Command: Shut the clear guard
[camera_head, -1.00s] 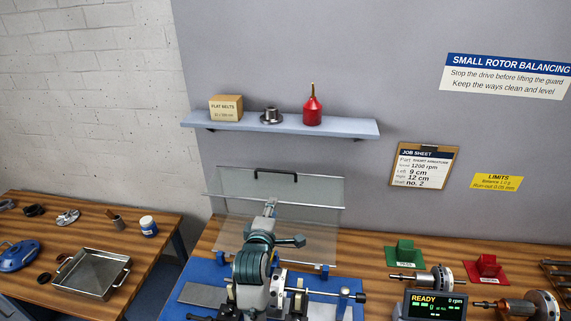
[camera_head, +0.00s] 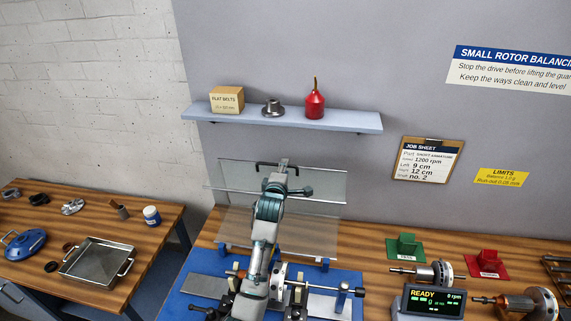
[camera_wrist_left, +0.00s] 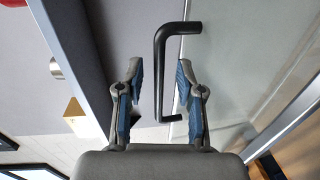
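The clear guard (camera_head: 325,188) stands raised and upright behind the balancing machine (camera_head: 340,305), with a black handle (camera_head: 264,165) along its top edge. My left arm reaches up in front of the guard, and my left gripper (camera_head: 285,164) is at the handle. In the left wrist view the left gripper (camera_wrist_left: 158,84) is open, with the long bar of the handle (camera_wrist_left: 159,85) between its two blue-padded fingers and no clear contact. The guard's panel (camera_wrist_left: 230,70) fills the right of that view. My right gripper is not in view.
A shelf (camera_head: 345,121) with a box, a metal part and a red oil bottle (camera_head: 315,104) is on the wall above the guard. A display (camera_head: 434,303) reading READY and rotors (camera_head: 432,273) stand right of the machine. A side table (camera_head: 165,238) with a metal tray is at left.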

